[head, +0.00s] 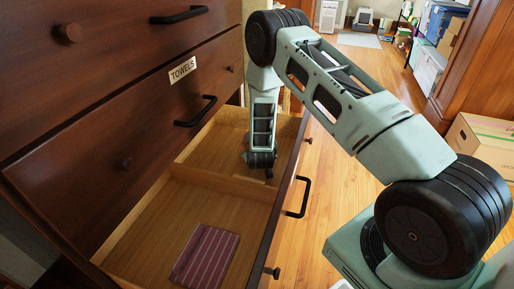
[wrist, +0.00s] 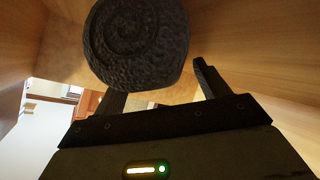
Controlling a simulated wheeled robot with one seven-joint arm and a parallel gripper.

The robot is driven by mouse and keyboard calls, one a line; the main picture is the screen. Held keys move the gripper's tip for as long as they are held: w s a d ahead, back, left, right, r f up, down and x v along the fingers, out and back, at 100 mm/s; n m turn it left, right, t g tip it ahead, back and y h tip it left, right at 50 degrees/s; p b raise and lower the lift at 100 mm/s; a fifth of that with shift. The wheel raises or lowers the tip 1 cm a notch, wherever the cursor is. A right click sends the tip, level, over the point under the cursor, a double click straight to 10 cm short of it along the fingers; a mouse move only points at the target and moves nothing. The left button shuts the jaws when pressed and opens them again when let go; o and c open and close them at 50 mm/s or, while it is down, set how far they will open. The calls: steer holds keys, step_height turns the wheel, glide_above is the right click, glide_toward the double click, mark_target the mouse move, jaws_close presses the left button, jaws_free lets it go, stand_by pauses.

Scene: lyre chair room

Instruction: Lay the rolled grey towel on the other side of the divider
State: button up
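The rolled grey towel (wrist: 137,42) shows in the wrist view as a dark, textured roll with its spiral end facing the camera. It covers the upper part of one finger. My gripper (wrist: 163,78) has its fingers spread apart, with a gap between the roll and the right finger. In the head view my gripper (head: 262,172) reaches down into the far compartment of the open drawer. I cannot make out the towel there. The wooden divider (head: 215,183) crosses the drawer on the near side of my gripper.
The drawer front (head: 290,185) stands to the right. A closed drawer labelled TOWELS (head: 183,70) is above. A cardboard box (head: 482,143) sits at the far right.

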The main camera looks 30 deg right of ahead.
steer(key=p+v, duration=0.2)
steer(key=v, duration=0.5)
steer(key=shift+s+a+r, duration=0.1)
steer(key=shift+s+r, duration=0.05)
steer(key=shift+r, duration=0.1)
stand_by(0.5)
